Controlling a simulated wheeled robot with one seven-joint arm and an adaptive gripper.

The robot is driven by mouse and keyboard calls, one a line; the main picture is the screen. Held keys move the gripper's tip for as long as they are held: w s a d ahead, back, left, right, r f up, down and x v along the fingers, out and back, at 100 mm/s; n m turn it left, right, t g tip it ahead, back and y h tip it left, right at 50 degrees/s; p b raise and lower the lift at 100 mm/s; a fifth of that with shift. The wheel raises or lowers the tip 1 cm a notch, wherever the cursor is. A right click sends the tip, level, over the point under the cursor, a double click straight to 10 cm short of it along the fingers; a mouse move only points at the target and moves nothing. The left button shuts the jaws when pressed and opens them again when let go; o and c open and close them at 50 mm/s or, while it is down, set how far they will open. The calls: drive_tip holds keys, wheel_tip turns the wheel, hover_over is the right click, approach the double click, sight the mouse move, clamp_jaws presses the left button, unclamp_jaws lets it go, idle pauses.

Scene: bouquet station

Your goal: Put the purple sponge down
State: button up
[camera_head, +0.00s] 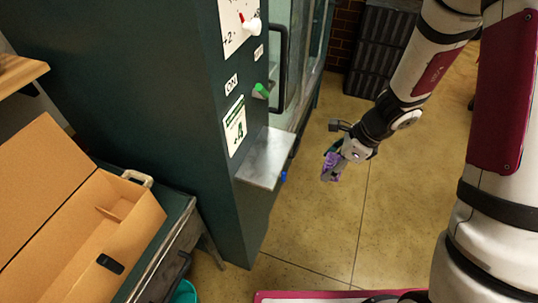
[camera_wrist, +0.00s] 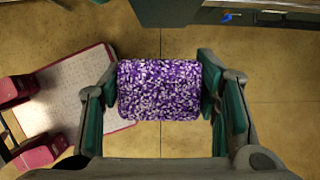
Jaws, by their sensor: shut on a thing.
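The purple sponge (camera_wrist: 160,90) is a speckled purple and white block. In the wrist view it sits between the two green-padded fingers of my gripper (camera_wrist: 160,92), which is shut on its left and right sides. In the head view my gripper (camera_head: 343,161) hangs over open floor, right of the metal shelf, with the purple sponge (camera_head: 331,166) at its tip. The sponge is held in the air, with tiled floor showing below it.
A small metal shelf (camera_head: 265,158) juts from the dark green cabinet (camera_head: 180,110); its top is bare. A red knob, a green knob and a door handle (camera_head: 281,70) are above it. An open cardboard box (camera_head: 132,222) lies lower left. Dark crates (camera_head: 378,50) stand behind.

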drive_tip(key=p, duration=0.3)
approach(266, 156)
drive_tip(key=x, duration=0.5)
drive_tip(key=shift+a+r, duration=0.15)
drive_tip(key=shift+a, duration=0.25)
drive_tip(key=shift+w+a+f, duration=0.1)
drive_tip(key=shift+w+f, duration=0.05)
drive_tip(key=shift+f, duration=0.4)
drive_tip(key=shift+f, duration=0.1)
drive_tip(key=shift+f, duration=0.35)
drive_tip(key=o, duration=1.3)
drive_tip(key=shift+f, duration=0.15)
drive_tip(key=v, duration=1.4)
drive_tip(key=shift+w+r+b, duration=0.2)
drive_tip(key=shift+r+b, duration=0.05)
drive_tip(key=shift+b, duration=0.1)
